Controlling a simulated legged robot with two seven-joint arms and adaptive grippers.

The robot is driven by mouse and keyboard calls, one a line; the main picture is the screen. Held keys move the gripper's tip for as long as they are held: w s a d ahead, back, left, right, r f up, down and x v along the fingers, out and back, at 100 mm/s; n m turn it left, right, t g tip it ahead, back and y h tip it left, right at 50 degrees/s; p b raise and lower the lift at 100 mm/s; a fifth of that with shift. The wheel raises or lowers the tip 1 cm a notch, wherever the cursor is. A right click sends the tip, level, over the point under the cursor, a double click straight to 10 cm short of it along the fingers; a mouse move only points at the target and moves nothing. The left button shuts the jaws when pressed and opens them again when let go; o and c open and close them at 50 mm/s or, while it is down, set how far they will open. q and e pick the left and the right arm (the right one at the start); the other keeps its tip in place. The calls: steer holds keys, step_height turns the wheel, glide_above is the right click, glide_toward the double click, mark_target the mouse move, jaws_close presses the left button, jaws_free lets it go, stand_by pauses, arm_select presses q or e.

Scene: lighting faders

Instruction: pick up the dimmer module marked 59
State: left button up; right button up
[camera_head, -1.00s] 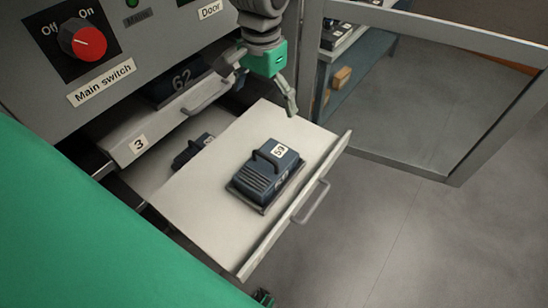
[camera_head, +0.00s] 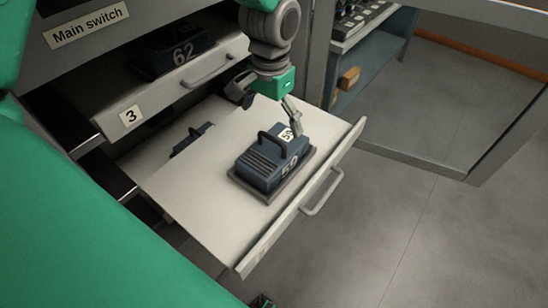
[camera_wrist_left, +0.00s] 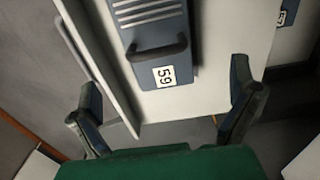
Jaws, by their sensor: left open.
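The dimmer module marked 59 (camera_head: 262,172) is a dark blue box with ribs, a black handle and white 59 labels. It sits on the pulled-out drawer (camera_head: 200,215). My left gripper (camera_head: 266,103) is open and empty, just behind the module. One finger overlaps the module's top label in the head view, and I cannot tell whether it touches. In the left wrist view the module (camera_wrist_left: 160,50) and its handle lie ahead, between and beyond the spread fingers (camera_wrist_left: 164,108). A small dark green piece at the bottom edge, possibly my right gripper (camera_head: 262,302), is mostly cut off.
An open door frame (camera_head: 420,160) stands at right, with a shelf (camera_head: 375,60) beyond. Floor at front right is clear.

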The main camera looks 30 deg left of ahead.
mark_target(274, 149)
arm_select(q)
step_height(274, 149, down, 6)
steer(key=shift+r, duration=0.25)
steer(key=shift+w+d+f+b, duration=0.1)
steer(key=shift+d+f+b, duration=0.05)
steer(key=shift+f, duration=1.2)
steer(key=shift+w+d+f+b, duration=0.1)
steer(key=shift+f+b, duration=0.05)
steer(key=shift+f, duration=1.15)
steer(key=shift+s, duration=0.1)
steer(key=c, duration=1.5)
